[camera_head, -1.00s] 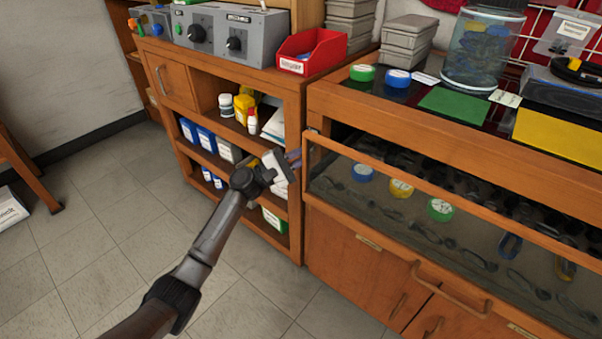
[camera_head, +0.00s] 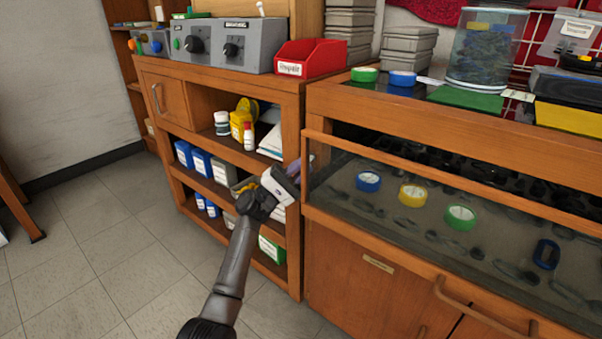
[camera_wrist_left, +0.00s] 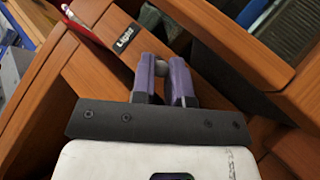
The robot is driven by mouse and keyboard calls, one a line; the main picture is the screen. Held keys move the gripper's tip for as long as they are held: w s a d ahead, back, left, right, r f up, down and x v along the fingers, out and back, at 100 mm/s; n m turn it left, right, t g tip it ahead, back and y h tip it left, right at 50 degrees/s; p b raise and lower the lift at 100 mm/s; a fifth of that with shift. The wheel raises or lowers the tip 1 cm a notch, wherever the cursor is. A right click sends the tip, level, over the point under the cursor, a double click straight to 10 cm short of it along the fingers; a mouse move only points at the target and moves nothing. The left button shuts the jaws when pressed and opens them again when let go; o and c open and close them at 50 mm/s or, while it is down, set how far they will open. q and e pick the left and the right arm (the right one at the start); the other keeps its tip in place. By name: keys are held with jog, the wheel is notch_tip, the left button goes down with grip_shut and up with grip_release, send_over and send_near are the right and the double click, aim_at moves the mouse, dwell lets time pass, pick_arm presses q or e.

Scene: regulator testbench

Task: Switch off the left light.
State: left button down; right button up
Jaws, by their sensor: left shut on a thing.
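My left gripper (camera_head: 296,168) reaches to the wooden upright between the open shelf unit and the glass-fronted case. The left wrist view shows its two purple fingers (camera_wrist_left: 165,82) closed around a small grey knob (camera_wrist_left: 162,68). The knob sits by the wooden panel (camera_wrist_left: 100,65) that bears a black label reading "Light" (camera_wrist_left: 125,38). The fingers hide part of the knob, so its setting cannot be told. No lamp is in view. My right gripper is not in view.
A grey control box with black knobs (camera_head: 236,48) and a red bin (camera_head: 311,58) stand on the shelf unit. Bottles and boxes fill its shelves. The glass-fronted case (camera_head: 400,190) is close on the right of the gripper.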

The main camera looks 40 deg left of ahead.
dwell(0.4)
pick_arm(q)
jog(key=c, duration=1.1)
grip_release()
